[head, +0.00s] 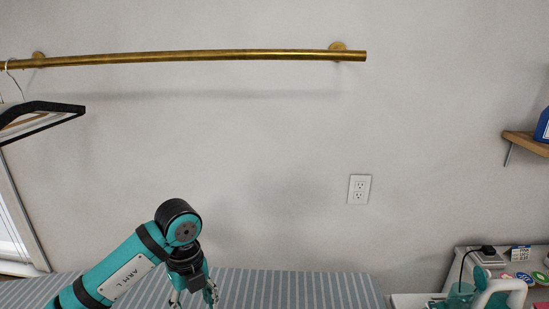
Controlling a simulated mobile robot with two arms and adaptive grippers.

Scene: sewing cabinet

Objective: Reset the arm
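My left arm, teal and black with "ARM L" on it, comes in from the lower left. Its gripper (194,297) points down in front of the striped surface (290,288) at the bottom of the head view. Its two fingers look spread apart, with nothing seen between them. The lowest part of the fingers is close to the picture's bottom edge, so the tips are hard to make out. My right gripper is not in view.
A brass rail (200,57) runs along the wall, with a dark hanger (45,108) at left. An outlet (359,189) and a wooden shelf (525,143) are at right. A teal-and-white appliance (493,293) stands at lower right. The wall's middle is clear.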

